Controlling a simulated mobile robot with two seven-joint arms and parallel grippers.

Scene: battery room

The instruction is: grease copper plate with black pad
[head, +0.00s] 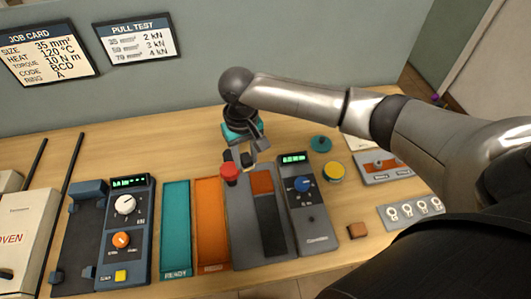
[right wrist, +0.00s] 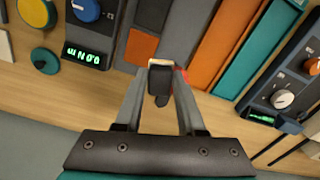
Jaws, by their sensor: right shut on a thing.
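My right gripper (head: 248,160) is above the back of the grey fixture, beside the red knob (head: 230,173). In the right wrist view its fingers (right wrist: 160,88) are shut on a small black pad (right wrist: 160,84) with a pale edge. The pad is held apart from the copper plate. The copper plate (head: 262,182) is a flat brown-orange square on the grey fixture (head: 243,225), just in front of the gripper; it also shows in the right wrist view (right wrist: 141,47). A dark strip (head: 271,228) lies in front of the plate. My left gripper is out of view.
A round pot with a yellow top (head: 333,172) and a teal lid (head: 320,143) stand at the right. A meter with a blue knob (head: 303,205) adjoins the fixture. Orange (head: 210,230) and teal (head: 176,235) trays lie left. A brown block (head: 357,230) lies near the front.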

